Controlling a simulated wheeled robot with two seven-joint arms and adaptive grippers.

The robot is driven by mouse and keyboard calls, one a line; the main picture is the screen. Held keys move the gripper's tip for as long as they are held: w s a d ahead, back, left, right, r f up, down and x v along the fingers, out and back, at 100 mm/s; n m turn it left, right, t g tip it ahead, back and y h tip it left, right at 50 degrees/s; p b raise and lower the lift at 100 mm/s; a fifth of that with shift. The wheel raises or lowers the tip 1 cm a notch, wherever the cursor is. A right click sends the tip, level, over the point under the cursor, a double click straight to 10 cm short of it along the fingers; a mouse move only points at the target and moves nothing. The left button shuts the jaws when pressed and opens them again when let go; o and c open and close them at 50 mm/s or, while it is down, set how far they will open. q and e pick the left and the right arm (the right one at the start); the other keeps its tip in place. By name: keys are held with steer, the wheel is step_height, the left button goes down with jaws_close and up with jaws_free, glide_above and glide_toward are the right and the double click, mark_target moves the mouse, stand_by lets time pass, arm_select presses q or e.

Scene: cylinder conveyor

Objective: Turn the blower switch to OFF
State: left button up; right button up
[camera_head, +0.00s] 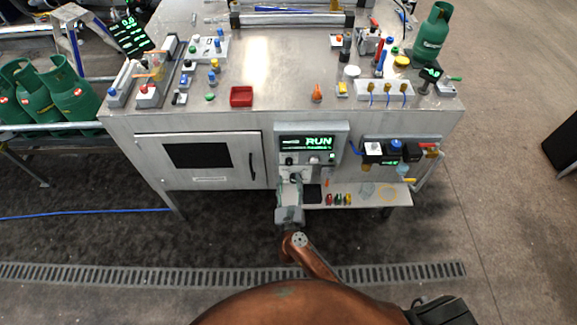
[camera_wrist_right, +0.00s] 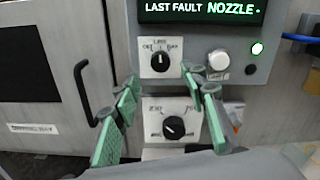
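My right gripper (camera_head: 291,188) is in front of the control panel (camera_head: 312,135) below its RUN display. In the right wrist view the right gripper (camera_wrist_right: 163,90) is open and empty, with green pads spread left and right. Two white switch plates with black knobs show between the pads. The upper knob (camera_wrist_right: 160,61) has its pointer about upright. The lower knob (camera_wrist_right: 174,127) has its pointer tilted to the upper left. The plate labels are too blurred to tell surely which is the blower switch. No contact with either knob is visible. My left gripper is not in view.
A cabinet door with a black handle (camera_head: 251,166) is to the left. A shelf (camera_head: 365,200) with small coloured items is to the right.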

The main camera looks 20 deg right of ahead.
mark_target(289, 164)
steer(key=b+x, duration=0.1)
steer(key=x, duration=0.6)
steer(key=shift+w+d, duration=0.1)
steer(key=shift+w, duration=0.1)
steer(key=shift+c, duration=0.5)
jaws_close()
